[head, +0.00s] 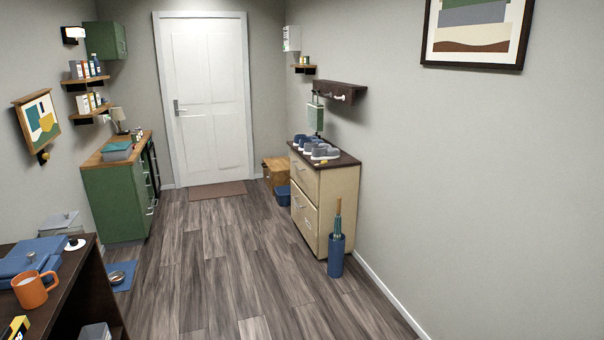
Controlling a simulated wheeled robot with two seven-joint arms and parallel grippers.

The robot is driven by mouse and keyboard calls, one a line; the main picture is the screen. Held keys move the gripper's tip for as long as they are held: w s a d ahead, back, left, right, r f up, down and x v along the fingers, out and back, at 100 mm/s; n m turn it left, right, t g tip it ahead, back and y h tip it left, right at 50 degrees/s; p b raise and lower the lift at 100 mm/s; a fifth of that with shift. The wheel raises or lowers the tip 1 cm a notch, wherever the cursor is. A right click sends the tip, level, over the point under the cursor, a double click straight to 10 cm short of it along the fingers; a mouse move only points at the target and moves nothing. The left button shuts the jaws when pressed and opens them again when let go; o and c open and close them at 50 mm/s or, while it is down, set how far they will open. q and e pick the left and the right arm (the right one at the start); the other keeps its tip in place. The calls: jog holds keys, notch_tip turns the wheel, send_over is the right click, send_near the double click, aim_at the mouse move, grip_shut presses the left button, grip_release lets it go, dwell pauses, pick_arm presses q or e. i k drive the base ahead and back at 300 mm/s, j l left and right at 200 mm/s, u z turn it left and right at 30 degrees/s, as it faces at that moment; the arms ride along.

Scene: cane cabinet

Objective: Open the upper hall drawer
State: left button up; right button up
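The hall cabinet (338,205) stands against the right wall, some way ahead across the floor. It has a pale body and a dark top. Its upper drawer front (304,182) faces left and looks closed, with a small handle near its top. A lower drawer front (305,215) with a similar handle sits beneath it and also looks closed. Shoes (322,151) stand on the dark top. Neither of my grippers shows in the head view.
A blue umbrella stand (336,256) is at the cabinet's near corner. A blue bin (283,195) and wooden box (275,170) are beyond it. A green cabinet (115,203) is left; a dark table with an orange mug (33,289) is near left. The middle floor (225,260) is clear.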

aim_at(306, 176)
jog(key=i+u, duration=0.15)
jog(key=i, duration=2.75)
